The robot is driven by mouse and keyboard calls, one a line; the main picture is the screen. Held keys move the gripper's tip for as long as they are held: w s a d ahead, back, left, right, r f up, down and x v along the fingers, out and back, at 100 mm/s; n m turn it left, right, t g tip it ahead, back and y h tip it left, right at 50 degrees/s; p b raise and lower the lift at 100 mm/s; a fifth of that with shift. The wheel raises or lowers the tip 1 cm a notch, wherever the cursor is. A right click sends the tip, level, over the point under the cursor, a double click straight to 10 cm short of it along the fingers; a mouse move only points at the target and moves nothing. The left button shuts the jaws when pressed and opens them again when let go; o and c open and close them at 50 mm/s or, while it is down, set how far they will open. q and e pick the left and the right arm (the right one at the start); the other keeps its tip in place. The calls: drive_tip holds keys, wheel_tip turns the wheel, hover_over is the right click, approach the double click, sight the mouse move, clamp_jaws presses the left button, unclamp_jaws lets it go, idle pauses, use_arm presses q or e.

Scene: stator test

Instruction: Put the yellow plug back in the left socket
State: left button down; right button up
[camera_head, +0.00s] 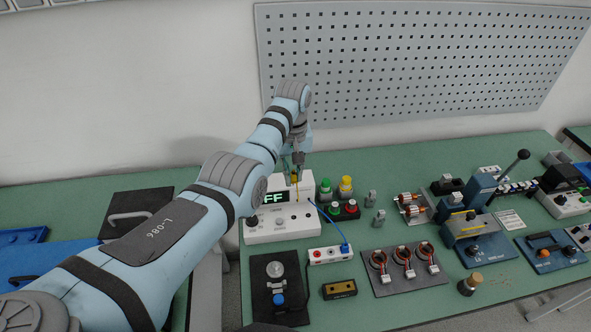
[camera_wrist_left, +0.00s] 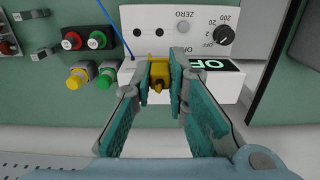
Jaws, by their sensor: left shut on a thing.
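My left gripper (camera_head: 297,170) is shut on the yellow plug (camera_wrist_left: 158,74), which shows between the two fingers in the left wrist view. In the head view only a sliver of the yellow plug (camera_head: 294,179) shows below the fingers. They are over the white tester (camera_head: 264,229), near its lit display. I cannot tell whether the plug touches the tester. A blue lead (camera_head: 329,219) runs from the tester to a small white socket box (camera_head: 330,255) with red and dark sockets. The left socket is not clear. My right gripper is not in view.
Green and yellow knobs (camera_head: 346,184) stand right of the tester, with a dark block of green and red buttons (camera_head: 351,208) below. A black fixture (camera_head: 279,275) and a coil board (camera_head: 403,267) lie in front. Bare green bench (camera_head: 391,310) shows at the front.

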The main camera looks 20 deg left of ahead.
use_arm(q)
wheel_tip(320, 180, down, 14)
drive_tip(key=b, duration=1)
drive_tip(key=shift+f, duration=0.1)
drive_tip(key=shift+f, duration=0.25)
drive_tip(key=shift+f, duration=0.15)
idle(0.3)
drive_tip(key=shift+f, duration=0.2)
drive_tip(key=shift+f+b, duration=0.2)
drive_tip(key=shift+b, duration=0.1)
drive_tip(key=shift+f, duration=0.1)
